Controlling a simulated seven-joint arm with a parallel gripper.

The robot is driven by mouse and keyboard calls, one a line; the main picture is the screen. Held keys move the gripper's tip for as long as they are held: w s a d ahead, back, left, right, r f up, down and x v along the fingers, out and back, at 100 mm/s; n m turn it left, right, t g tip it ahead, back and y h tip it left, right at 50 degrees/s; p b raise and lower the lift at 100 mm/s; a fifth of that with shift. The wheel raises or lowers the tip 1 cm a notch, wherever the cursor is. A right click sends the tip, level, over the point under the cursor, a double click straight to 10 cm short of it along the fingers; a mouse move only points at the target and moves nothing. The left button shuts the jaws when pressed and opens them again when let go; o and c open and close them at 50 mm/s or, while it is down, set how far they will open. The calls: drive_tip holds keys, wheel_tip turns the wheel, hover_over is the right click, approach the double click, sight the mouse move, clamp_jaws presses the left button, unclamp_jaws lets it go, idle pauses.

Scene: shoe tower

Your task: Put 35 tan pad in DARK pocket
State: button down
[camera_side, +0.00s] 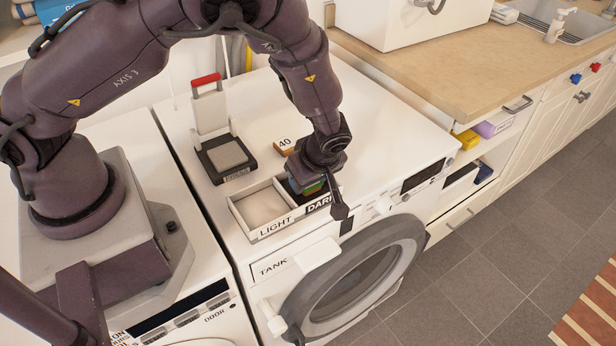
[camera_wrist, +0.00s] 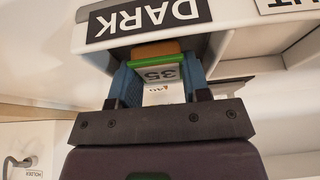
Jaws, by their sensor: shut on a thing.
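My gripper (camera_wrist: 156,84) is shut on the 35 pad (camera_wrist: 150,74), whose pale face reads "35" between the blue fingers. A green strip and a tan-brown block show along its far edge; I cannot tell if they are parts of it. The DARK pocket (camera_wrist: 203,40) carries a black label, upside down in the wrist view. In the side view my gripper (camera_side: 308,187) is directly over the DARK pocket (camera_side: 318,205), with green and orange just under the fingers. The hand hides most of the pocket, and I cannot tell whether the pad touches its floor.
The LIGHT pocket (camera_side: 240,216) beside it looks empty. A tan block marked 40 (camera_side: 285,146) lies behind the tray. A black-based stand (camera_side: 226,160) with a raised panel and red handle is at left. The white machine top (camera_side: 385,135) is clear to the right.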

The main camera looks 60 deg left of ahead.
drive_tip(key=shift+f, duration=0.2)
drive_tip(key=shift+f, duration=0.65)
drive_tip(key=c, duration=0.9)
unclamp_jaws()
drive_tip(key=shift+o, duration=0.2)
drive_tip(key=v, duration=1.3)
drive_tip(key=s+a+r+m+t+h, duration=0.2)
drive_tip(key=s+a+r+m, duration=0.2)
drive_tip(key=s+r+m, duration=0.4)
drive_tip(key=s+a+r+m+t+h, duration=0.2)
drive_tip(key=s+r+m, duration=0.6)
drive_tip(key=r, duration=0.6)
drive_tip(key=shift+s+a+m+t, duration=0.2)
drive_tip(key=shift+a+m+t, duration=0.6)
drive_tip(key=shift+a+m, duration=0.3)
drive_tip(key=shift+r, duration=0.1)
